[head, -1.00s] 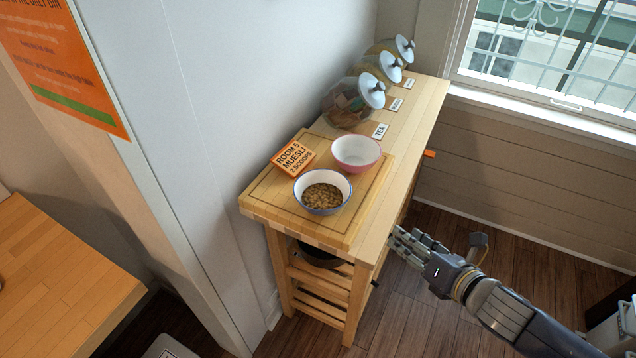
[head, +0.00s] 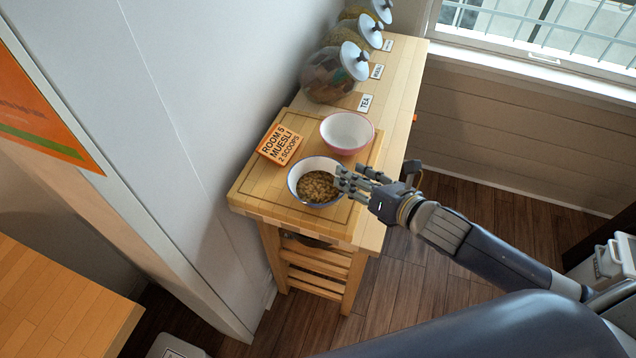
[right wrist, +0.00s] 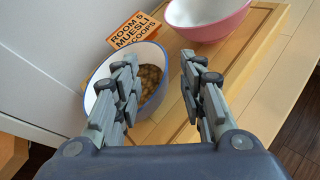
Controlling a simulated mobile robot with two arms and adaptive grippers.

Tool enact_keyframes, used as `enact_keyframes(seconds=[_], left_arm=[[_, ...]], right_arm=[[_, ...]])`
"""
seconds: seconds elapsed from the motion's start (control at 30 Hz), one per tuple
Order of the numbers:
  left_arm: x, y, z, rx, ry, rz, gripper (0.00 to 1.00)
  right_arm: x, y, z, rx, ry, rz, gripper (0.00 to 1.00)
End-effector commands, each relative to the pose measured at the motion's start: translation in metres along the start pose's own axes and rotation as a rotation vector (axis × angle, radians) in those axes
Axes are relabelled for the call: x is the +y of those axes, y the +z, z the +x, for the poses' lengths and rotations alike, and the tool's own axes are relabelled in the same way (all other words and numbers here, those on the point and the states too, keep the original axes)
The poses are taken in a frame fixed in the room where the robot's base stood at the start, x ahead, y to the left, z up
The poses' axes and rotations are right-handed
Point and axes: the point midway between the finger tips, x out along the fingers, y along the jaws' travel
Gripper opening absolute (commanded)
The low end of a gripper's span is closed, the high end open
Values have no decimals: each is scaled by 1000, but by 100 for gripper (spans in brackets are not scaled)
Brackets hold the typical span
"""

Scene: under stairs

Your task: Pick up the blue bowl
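The blue bowl (head: 294,184) is white inside with a blue rim and holds brown muesli. It stands upright on the wooden board at the near end of the trolley. My right gripper (head: 344,184) is at the bowl's right side, with its fingertips over or beside the rim. In the right wrist view the gripper (right wrist: 160,85) is open, its fingers spread apart. There the blue bowl (right wrist: 152,104) shows partly behind the left finger, which overlaps it. Whether a finger touches the rim I cannot tell. My left gripper is not in view.
A pink bowl (head: 347,133), empty, stands just behind the blue bowl. An orange sign (head: 281,145) reading "ROOM 5 MUESLI 2 SCOOPS" is at the back left of the board (head: 345,198). Lidded glass jars (head: 328,78) stand farther along the trolley against the wall.

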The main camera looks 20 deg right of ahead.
Motion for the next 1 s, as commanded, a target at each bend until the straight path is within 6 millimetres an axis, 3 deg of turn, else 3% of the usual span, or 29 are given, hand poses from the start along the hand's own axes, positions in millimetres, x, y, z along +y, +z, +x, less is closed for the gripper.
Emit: enact_keyframes(seconds=[0.17,0.37,0.6,0.87,1.0], left_arm=[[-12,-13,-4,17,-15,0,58],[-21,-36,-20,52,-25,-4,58],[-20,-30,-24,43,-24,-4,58],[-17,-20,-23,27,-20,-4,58],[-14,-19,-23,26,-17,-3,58]], right_arm=[[0,2,8,-1,0,3,38],[0,6,31,-2,0,5,38],[-2,3,54,0,1,2,38],[-2,2,56,0,1,1,38],[-2,2,55,1,1,1,8]])
